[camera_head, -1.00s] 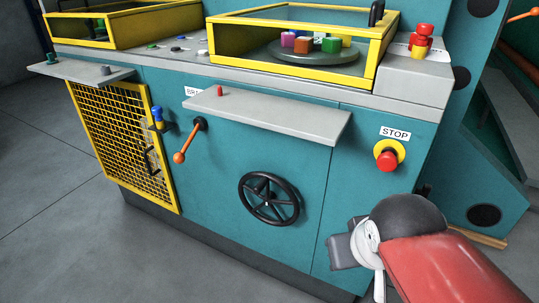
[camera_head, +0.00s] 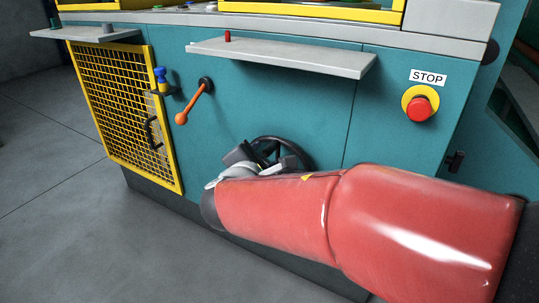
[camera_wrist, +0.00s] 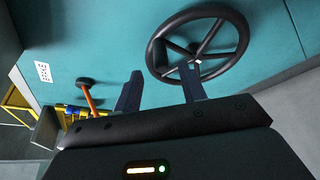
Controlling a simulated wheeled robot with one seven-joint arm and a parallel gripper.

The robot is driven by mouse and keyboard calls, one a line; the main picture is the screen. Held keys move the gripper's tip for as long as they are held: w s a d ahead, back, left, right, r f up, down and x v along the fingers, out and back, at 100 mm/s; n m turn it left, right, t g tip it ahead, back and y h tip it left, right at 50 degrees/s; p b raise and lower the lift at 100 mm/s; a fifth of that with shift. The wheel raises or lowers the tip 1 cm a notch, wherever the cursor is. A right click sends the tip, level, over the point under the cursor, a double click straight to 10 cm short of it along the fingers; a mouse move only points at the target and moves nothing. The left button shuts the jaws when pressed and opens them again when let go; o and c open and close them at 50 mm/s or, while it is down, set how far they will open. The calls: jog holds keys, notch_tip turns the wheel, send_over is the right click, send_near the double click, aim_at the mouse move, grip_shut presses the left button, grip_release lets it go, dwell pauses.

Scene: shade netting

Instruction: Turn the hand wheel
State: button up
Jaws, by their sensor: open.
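The black hand wheel (camera_head: 288,144) is on the front of the teal machine cabinet. In the head view my red arm and gripper cover its lower part. In the wrist view the whole wheel (camera_wrist: 243,44) shows, with a dark rim, spokes and a hub. My gripper (camera_wrist: 160,88) is open, its two dark fingers spread apart with nothing between them. The right finger overlaps the wheel's lower left part in the wrist view; whether it touches the wheel I cannot tell. In the head view my gripper (camera_head: 262,158) is in front of the wheel and its fingers are only partly visible.
An orange-handled lever (camera_head: 194,103) sits left of the wheel. A grey shelf (camera_head: 285,58) juts out above. A red stop button (camera_head: 420,108) is at the right. A yellow mesh door (camera_head: 125,110) is at the left. The floor (camera_head: 70,220) in front is clear at left.

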aim_at(267, 153)
jog(key=x, duration=0.6)
jog(key=shift+w+d, duration=0.2)
grip_shut()
